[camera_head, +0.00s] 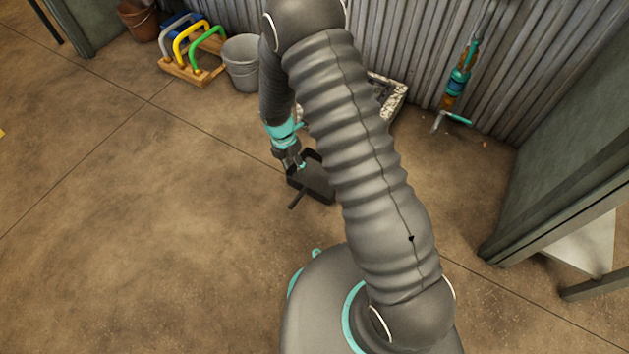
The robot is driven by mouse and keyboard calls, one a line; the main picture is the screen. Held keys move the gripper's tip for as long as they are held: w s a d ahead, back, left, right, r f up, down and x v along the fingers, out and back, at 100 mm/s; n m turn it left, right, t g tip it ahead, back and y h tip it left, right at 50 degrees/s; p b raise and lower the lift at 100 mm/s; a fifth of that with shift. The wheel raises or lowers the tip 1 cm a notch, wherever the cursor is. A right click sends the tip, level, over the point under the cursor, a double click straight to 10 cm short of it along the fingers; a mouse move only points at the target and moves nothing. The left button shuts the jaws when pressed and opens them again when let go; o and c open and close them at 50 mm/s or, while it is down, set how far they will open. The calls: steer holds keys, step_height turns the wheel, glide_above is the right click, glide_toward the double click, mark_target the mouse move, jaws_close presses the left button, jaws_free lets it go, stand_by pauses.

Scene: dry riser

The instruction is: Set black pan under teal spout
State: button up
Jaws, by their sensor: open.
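The black pan (319,181) is a square dark tray on the floor, left of my arm, with a short handle pointing to the lower left. My arm hides part of its right side. My gripper (301,166) is open at the pan's far left edge; I cannot tell whether it touches the pan. The teal spout (458,82) is on a pipe against the corrugated wall at the upper right, with brass-coloured parts, a teal lever and a grey outlet low down. The floor beneath the outlet is bare.
A grey bucket (242,62), a wooden rack with coloured handles (194,50) and a brown pot (139,20) stand along the wall at left. A pale speckled tray (396,95) lies partly behind my arm. A grey-green panel (560,140) bounds the right side.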

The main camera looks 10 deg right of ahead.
mark_target(300, 192)
steer(key=shift+n, duration=0.4)
steer(key=f, duration=0.3)
steer(key=s+f, duration=0.1)
steer(key=f, duration=0.3)
steer(key=d+f+b, duration=0.1)
steer(key=f, duration=0.2)
steer(key=shift+s+f, duration=0.15)
steer(key=shift+f, duration=0.05)
steer(key=shift+d+f+b, duration=0.15)
steer(key=shift+f+b, duration=0.1)
steer(key=shift+f, duration=1.1)
steer(key=shift+d+f+b, duration=0.1)
steer(key=shift+f+b, duration=0.15)
steer(key=shift+f, duration=1.1)
jaws_close()
